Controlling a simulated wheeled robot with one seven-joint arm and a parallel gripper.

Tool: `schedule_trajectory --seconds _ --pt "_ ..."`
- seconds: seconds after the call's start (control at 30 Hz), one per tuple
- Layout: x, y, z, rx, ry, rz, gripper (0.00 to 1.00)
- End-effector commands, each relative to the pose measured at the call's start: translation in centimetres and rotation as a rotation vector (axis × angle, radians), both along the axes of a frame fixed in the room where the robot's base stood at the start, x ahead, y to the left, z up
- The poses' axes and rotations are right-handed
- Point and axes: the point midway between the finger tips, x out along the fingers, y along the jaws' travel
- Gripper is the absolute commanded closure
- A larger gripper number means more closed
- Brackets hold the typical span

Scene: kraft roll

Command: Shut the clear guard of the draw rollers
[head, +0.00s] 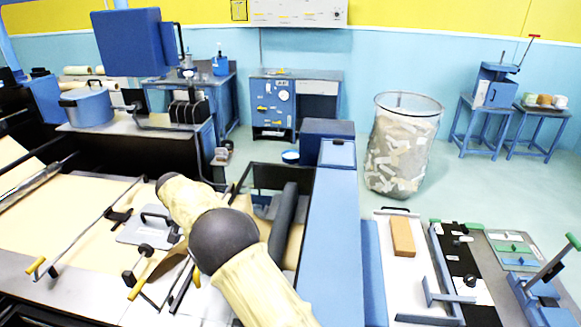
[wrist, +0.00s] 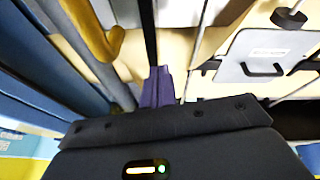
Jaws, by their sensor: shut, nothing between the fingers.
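The clear guard shows in the head view as a see-through panel in a black frame (head: 284,166), at the far end of the draw rollers. It appears raised, but its exact angle is hard to tell. A dark roller (head: 284,222) lies in front of it, beside the blue housing. My arm crosses in front of the rollers' left side and hides part of them; my gripper cannot be made out there. In the wrist view my gripper (wrist: 160,86) is shut and empty, its purple fingertips close to a thin black bar (wrist: 149,32). A yellow hooked part (wrist: 95,30) is to their left.
A grey plate with a black handle (head: 143,228) lies on the brown paper left of my arm; it also shows in the wrist view (wrist: 262,58). A long blue housing (head: 334,245) borders the rollers on the right. A wire bin of scraps (head: 401,150) stands beyond.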

Motion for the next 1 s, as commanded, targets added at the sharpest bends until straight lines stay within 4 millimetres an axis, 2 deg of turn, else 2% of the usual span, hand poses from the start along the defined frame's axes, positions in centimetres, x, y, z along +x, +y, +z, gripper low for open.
schedule_trajectory --seconds 0.03,0.1,0.3,1.0 --pt "-0.1 0.2 -1.2 0.0 0.001 0.001 1.0" --pt "-0.1 0.3 -2.1 -0.001 0.001 0.0 1.0" --pt "-0.2 0.5 -3.5 0.001 -0.001 0.001 1.0" --pt "-0.2 0.6 -3.6 0.001 -0.001 0.002 1.0"
